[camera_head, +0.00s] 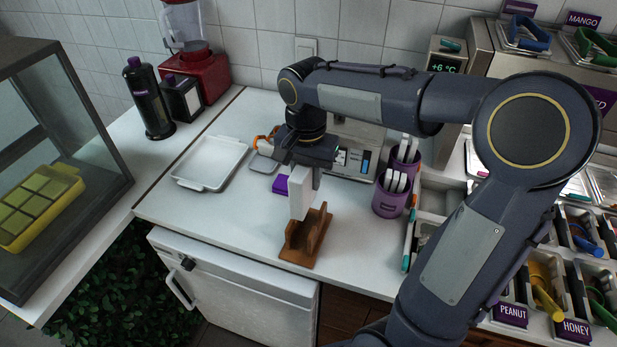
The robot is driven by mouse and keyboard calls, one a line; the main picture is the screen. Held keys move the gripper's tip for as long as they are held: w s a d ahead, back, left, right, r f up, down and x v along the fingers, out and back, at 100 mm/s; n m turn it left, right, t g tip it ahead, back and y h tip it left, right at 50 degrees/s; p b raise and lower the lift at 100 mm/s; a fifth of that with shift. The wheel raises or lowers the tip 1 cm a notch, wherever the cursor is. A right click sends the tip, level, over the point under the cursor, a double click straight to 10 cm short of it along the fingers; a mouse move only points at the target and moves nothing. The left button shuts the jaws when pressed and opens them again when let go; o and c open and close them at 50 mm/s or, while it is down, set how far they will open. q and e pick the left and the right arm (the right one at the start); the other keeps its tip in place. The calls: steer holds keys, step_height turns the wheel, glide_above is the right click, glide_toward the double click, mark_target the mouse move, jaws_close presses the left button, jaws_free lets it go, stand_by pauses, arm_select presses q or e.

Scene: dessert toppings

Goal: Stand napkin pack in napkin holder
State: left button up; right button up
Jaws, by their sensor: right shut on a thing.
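The wooden napkin holder (307,243) stands on the white counter near its front edge. My right gripper (305,170) points down above the holder and is shut on the white napkin pack (300,195). The pack is upright, and its lower end is over or at the top of the holder's left part. I cannot tell whether it touches the holder or is between its walls. The right arm comes in from the right and crosses the picture. My left gripper is not in view.
A white tray (209,164) lies left on the counter. A purple box (281,185) is behind the pack. Purple cups (389,200) with white utensils stand right of the holder, before the topping bins. A glass case (60,120) is far left. Counter left of the holder is clear.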

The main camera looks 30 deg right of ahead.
steer(key=shift+f+b, duration=0.55)
steer(key=shift+f, duration=0.25)
step_height(320, 180, down, 3)
steer(key=shift+r+b, duration=0.15)
steer(key=shift+b, duration=1.05)
steer(key=shift+f+b, duration=2.1)
steer(key=shift+f, duration=0.85)
steer(key=o, duration=1.1)
steer(key=shift+c, duration=0.2)
steer(key=shift+r, duration=0.15)
step_height(320, 180, up, 7)
steer(key=shift+r+p, duration=0.2)
steer(key=shift+p, duration=0.2)
steer(key=shift+s, duration=0.1)
